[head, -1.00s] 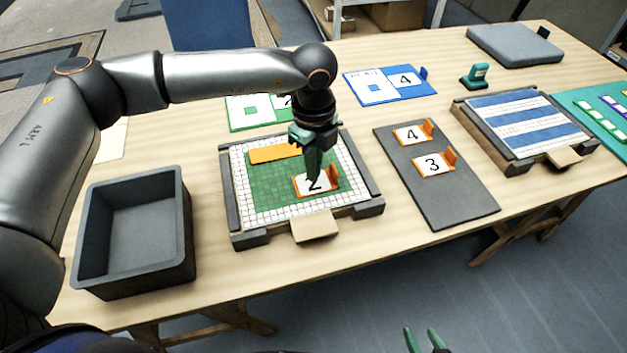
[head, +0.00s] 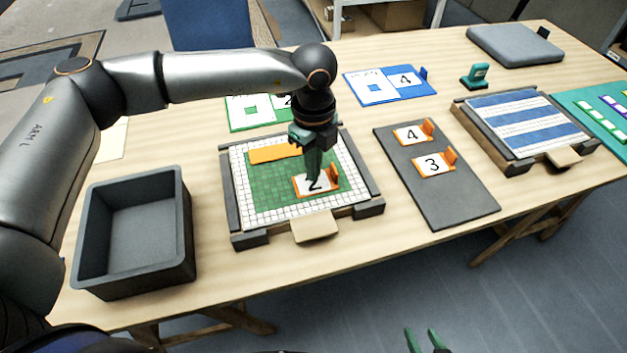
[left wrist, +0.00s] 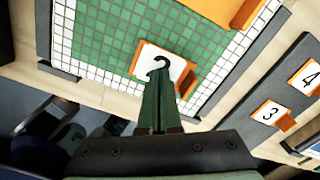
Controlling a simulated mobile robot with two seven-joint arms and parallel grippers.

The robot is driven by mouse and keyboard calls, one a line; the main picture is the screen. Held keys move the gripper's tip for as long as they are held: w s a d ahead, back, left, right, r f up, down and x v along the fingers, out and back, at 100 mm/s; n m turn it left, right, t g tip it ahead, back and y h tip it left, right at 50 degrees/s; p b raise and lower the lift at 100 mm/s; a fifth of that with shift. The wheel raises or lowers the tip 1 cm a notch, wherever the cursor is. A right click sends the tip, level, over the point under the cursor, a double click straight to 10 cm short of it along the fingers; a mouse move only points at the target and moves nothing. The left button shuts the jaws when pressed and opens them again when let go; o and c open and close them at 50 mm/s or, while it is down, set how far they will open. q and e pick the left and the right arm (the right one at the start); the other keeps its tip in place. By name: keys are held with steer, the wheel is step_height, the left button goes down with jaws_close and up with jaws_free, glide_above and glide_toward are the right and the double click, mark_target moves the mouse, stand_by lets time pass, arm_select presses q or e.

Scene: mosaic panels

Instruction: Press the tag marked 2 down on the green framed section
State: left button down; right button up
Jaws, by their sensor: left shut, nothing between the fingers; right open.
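The tag marked 2 (head: 327,185), white with an orange edge and an upright orange tab, lies on the green section (head: 265,192) of the mosaic panel with a white tiled border. It also shows in the left wrist view (left wrist: 152,63). My left gripper (head: 313,178) is shut and empty, pointing down with its fingertips at the tag's face and hiding part of it. My right gripper (head: 423,340) is open and empty at the bottom edge, away from the table.
An orange plate (head: 275,154) lies on the green section's far side. A dark board (head: 455,205) with tags 4 (head: 408,134) and 3 (head: 432,164) is to the right. A grey bin (head: 185,245) stands left. A blue-striped panel (head: 525,122) sits further right.

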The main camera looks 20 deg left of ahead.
arm_select(q)
steer(key=shift+f+b, duration=0.7)
steer(key=shift+f, duration=0.2)
steer(key=shift+r, duration=0.1)
stand_by(0.3)
step_height(320, 180, up, 8)
steer(key=p, duration=0.5)
stand_by(0.4)
stand_by(0.4)
